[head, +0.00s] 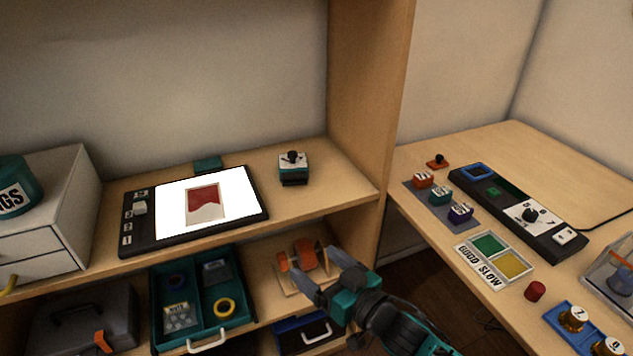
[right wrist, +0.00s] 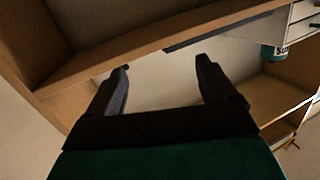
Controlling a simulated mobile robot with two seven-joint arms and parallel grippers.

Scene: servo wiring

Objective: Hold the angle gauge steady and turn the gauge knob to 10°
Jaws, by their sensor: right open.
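A small teal block with a white top and a black knob (head: 292,158) stands on the upper shelf, to the right of the tablet; it looks like the angle gauge. Its scale marks are too small to read, so I cannot tell the angle. My right gripper (head: 312,266) is open and empty, below and in front of the upper shelf, apart from the block. In the right wrist view its two fingers (right wrist: 162,66) are spread with nothing between them. The block is not visible in that view. My left gripper is not in view.
A black tablet (head: 131,238) lies on the upper shelf (head: 335,187). An upright wooden divider (head: 368,90) stands right of the block. Below are a teal tray (head: 243,312) and an orange item (head: 303,254). The right table holds a black dial panel (head: 548,232) and colored blocks.

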